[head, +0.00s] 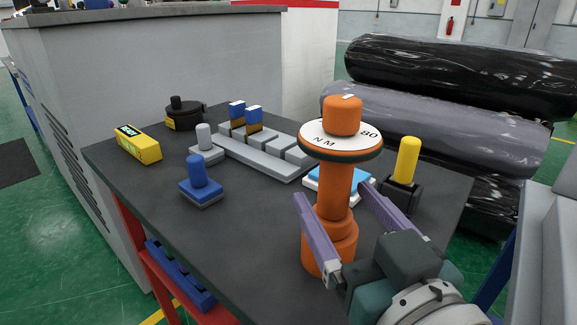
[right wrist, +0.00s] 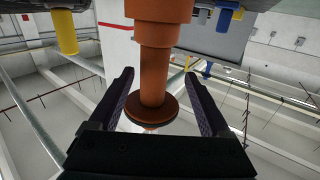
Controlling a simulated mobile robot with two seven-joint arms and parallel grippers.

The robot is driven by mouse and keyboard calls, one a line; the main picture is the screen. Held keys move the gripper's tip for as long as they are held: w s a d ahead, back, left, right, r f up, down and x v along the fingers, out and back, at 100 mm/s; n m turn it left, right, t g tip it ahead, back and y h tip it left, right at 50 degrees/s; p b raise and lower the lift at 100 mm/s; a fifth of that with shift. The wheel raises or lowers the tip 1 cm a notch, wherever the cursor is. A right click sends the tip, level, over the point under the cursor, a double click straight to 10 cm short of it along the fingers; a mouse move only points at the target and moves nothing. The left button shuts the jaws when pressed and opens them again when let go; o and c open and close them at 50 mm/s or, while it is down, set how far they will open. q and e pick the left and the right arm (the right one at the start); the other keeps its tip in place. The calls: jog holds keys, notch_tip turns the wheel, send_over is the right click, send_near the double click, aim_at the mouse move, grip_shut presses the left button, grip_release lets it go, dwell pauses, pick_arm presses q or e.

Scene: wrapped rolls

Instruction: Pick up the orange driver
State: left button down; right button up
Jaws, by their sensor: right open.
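The orange driver (head: 338,185) stands upright near the front right of the dark table. It has a wide stepped base, a narrower shaft, a white dial marked with letters and numbers, and an orange cap on top. My right gripper (head: 336,195) is open, with one purple finger on each side of the driver below the dial. In the right wrist view the driver's shaft (right wrist: 156,75) passes between the two open fingers (right wrist: 160,84). I cannot tell whether either finger touches it. My left gripper is out of view.
The dark tabletop (head: 150,185) also holds a yellow box (head: 138,145), a blue-knobbed block (head: 199,185), a grey rack (head: 245,150), a black round piece (head: 184,116) and a yellow-topped piece (head: 406,162) close right of the driver. Wrapped rolls (head: 450,115) lie behind. The front left tabletop is clear.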

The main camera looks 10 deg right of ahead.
jog(key=w, duration=0.4)
jog(key=w+b, duration=0.1)
jog(key=w, duration=0.2)
jog(key=shift+d+f, duration=0.15)
jog(key=shift+f, duration=0.15)
jog(key=shift+s, duration=0.1)
jog(key=c, duration=1.2)
jog(key=shift+r, duration=0.1)
grip_shut()
jog(key=shift+r, duration=0.1)
